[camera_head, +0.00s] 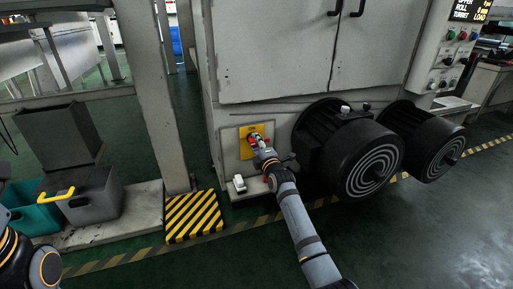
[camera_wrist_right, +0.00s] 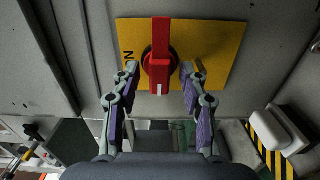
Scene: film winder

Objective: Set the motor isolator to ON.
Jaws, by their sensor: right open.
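The motor isolator is a red rotary handle (camera_wrist_right: 160,62) on a yellow plate (camera_wrist_right: 210,48), on the machine's lower pale panel. In the wrist view the handle's long axis runs up and down, with a white mark at its lower end. Black lettering, partly hidden, shows at the plate's left, beside the handle rather than in line with it. My right gripper (camera_wrist_right: 160,76) is open, with one finger on each side of the handle's lower part; visible gaps remain. In the head view the right gripper (camera_head: 262,148) is at the yellow plate (camera_head: 243,149), covering part of the handle. My left gripper is out of view.
Two large black motor-like cylinders (camera_head: 375,163) stick out to the right of the plate. A small white box (camera_head: 238,184) sits below it. A yellow-black striped block (camera_head: 192,217) stands at lower left, near grey bins (camera_head: 92,199). Open green floor lies at lower right.

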